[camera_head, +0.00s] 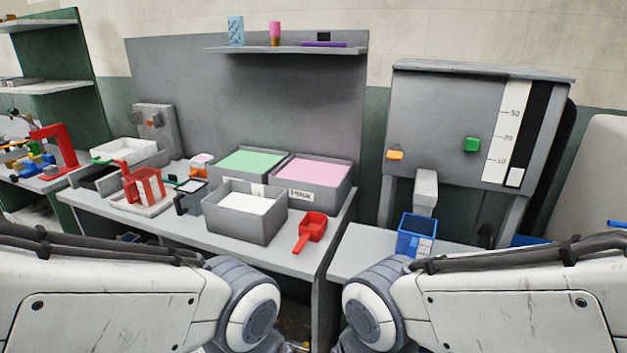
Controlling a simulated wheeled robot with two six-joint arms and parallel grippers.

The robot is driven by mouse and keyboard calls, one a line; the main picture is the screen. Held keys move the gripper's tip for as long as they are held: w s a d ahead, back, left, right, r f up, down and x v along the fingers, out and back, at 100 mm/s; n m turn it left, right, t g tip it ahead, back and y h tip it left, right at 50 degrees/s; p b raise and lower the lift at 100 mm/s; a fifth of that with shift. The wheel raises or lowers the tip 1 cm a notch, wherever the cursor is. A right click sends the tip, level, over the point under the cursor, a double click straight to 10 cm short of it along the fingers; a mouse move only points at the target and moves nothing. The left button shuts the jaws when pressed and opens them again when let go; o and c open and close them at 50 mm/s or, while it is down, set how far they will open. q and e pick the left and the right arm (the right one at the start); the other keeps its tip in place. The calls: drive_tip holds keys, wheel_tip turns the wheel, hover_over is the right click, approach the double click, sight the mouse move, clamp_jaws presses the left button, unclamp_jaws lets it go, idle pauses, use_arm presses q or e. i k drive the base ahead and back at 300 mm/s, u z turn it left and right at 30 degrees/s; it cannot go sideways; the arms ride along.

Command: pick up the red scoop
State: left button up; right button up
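The red scoop (312,228) lies on the grey bench at its front right corner. Its handle points toward me and slightly left, near the bench's front edge. It sits just right of the grey bin with white material and in front of the bin with pink material. Both my arms reach in from the lower left and lower right, with their grey joints below the bench edge. Neither gripper shows in the head view; both are out of frame. Nothing is seen touching the scoop.
Bins of white (244,203), green (250,162) and pink material (312,171) stand left of and behind the scoop. A red container (144,186) and dark jug (191,197) are farther left. A blue container (415,234) stands under the grey dispenser (440,110) at right.

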sight(312, 226)
drive_tip(key=z, duration=0.45)
drive_tip(key=k, duration=0.55)
drive_tip(key=z, duration=0.95)
drive_tip(key=i, duration=1.05)
drive_tip(key=u, duration=1)
drive_tip(key=i, duration=0.4)
drive_tip(key=u, duration=0.35)
